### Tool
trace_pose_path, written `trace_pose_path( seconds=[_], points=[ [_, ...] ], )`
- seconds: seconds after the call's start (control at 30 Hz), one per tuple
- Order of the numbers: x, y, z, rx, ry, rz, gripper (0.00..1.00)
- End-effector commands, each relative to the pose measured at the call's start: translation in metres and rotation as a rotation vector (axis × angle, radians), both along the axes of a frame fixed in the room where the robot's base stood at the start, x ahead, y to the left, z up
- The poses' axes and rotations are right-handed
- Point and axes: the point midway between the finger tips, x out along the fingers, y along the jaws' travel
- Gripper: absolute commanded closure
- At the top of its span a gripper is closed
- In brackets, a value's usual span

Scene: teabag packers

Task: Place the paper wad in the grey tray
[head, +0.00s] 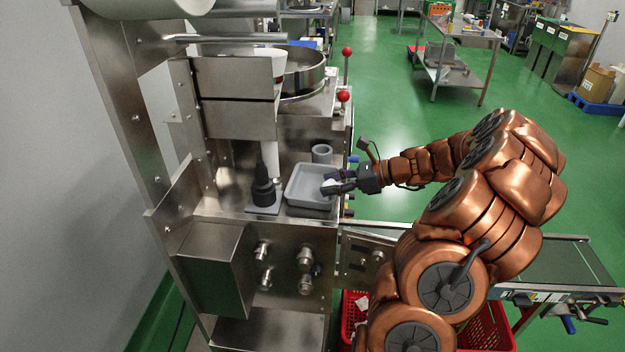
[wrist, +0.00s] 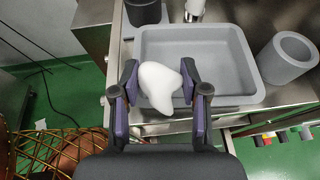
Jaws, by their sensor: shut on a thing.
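The paper wad (wrist: 160,85) is a white, lumpy piece, held between the two fingers of my gripper (wrist: 158,75) in the wrist view. My gripper (head: 334,182) also shows in the head view, at the right edge of the grey tray (head: 305,188), with a bit of white between its fingers. In the wrist view the tray (wrist: 215,70) is shallow and rectangular, and its visible floor is empty. The wad overlaps the tray's near left rim in that view. I cannot tell how high it is above the tray.
A grey cylindrical cup (head: 322,153) stands behind the tray. A dark bottle-like object (head: 262,188) stands left of the tray on the steel machine ledge. A red crate (head: 350,310) is on the floor below. A conveyor (head: 560,262) runs to the right.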

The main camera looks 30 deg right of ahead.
Motion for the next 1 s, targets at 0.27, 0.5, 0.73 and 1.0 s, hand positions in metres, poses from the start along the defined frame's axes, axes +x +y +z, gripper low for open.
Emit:
trace_pose_path(
  seconds=[0.27,0.5,0.73,1.0],
  points=[
    [0.051,0.008,-0.004,-0.002,0.002,0.003,0.65],
    [0.067,0.009,-0.005,-0.002,0.0,0.002,0.65],
    [0.074,0.01,-0.029,0.001,0.004,0.0,0.65],
    [0.074,0.01,-0.042,-0.002,-0.001,0.0,0.65]
  ],
)
